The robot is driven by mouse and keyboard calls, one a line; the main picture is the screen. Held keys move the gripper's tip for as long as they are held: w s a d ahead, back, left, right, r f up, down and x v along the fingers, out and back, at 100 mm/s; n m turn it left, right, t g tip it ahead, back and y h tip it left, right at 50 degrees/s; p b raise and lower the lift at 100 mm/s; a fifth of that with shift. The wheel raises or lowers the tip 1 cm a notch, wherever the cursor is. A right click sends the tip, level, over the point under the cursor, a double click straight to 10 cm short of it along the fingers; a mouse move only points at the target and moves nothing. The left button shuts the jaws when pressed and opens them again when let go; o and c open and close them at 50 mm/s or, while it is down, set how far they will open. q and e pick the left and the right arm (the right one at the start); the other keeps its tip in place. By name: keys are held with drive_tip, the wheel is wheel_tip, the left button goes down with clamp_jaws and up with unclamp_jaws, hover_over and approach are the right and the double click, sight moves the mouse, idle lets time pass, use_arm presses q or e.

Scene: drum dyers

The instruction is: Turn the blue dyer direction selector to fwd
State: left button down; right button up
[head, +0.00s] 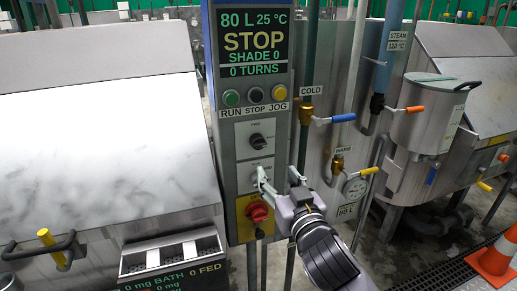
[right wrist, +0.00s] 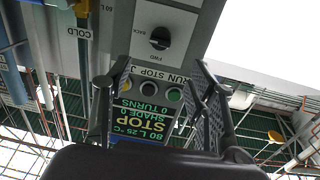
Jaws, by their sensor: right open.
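The direction selector (head: 256,140) is a dark knob on a pale plate on the grey control post, with FWD marked above it and BACK to its right. Its grip bar lies roughly sideways, not up toward FWD. It also shows upside down in the right wrist view (right wrist: 160,38), beyond the fingertips. My right gripper (head: 278,176) is open and empty, below and a little right of the selector, before the lower part of the post. Its spread fingers also show in the right wrist view (right wrist: 154,75). My left gripper is not in view.
Above the selector are the RUN, STOP and JOG buttons (head: 255,94) and a display (head: 253,42) reading STOP. A red knob (head: 257,211) on a yellow plate sits below. Pipes with a blue-handled valve (head: 343,118) stand close on the right. A steel dyer (head: 110,130) fills the left.

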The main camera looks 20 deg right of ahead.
sight(260, 148)
drive_tip(key=w+p, duration=0.2)
drive_tip(key=w, duration=1)
drive_tip(key=shift+w+r+p, duration=0.1)
drive_tip(key=shift+w+p, duration=0.2)
drive_tip(key=shift+p, duration=0.05)
drive_tip(key=shift+w, duration=0.75)
drive_tip(key=c, duration=1.1)
drive_tip(key=shift+c, duration=0.2)
